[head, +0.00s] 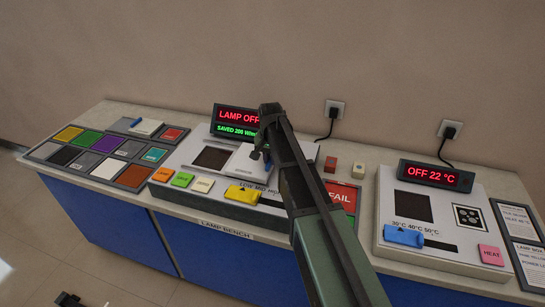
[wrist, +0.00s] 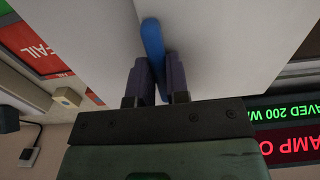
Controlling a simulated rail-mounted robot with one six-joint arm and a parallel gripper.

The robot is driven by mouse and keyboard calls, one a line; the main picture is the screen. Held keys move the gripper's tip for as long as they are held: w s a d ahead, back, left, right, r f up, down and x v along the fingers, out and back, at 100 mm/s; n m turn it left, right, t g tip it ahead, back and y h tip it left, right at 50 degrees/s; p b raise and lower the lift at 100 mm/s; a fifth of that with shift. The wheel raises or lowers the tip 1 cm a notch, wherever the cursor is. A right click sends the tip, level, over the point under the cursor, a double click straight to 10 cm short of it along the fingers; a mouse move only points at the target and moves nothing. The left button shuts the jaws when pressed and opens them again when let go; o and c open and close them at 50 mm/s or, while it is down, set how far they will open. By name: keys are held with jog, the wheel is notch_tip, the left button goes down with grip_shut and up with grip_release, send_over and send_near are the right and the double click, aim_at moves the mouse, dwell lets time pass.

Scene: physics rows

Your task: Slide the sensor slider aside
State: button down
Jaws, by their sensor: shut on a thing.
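My gripper (head: 262,156) is low over the lamp box (head: 186,203) on the bench, beside its dark square window (head: 212,157). In the wrist view my gripper (wrist: 156,70) has its two dark fingers shut on an upright blue handle (wrist: 152,38). The handle rises from a pale surface and seems to belong to the sensor slider; the fingers and arm largely hide it in the head view. The lamp display (head: 238,121) reads LAMP OFF in red, with a green SAVED line below.
A yellow slider (head: 243,194) and several coloured buttons are on the lamp box's front. Colour tiles (head: 131,176) lie left. A red FAIL panel (head: 342,196) is right of my arm. A heater box (head: 465,245) with a blue slider (head: 403,236) stands far right.

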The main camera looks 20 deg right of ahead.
jog(key=shift+s+d, duration=0.1)
jog(key=shift+s, duration=0.05)
jog(key=c, duration=1.1)
grip_release()
jog(key=shift+d, duration=0.15)
jog(key=shift+r+p, duration=0.35)
jog(key=shift+p, duration=0.05)
notch_tip(320, 180, up, 10)
jog(key=p, duration=1)
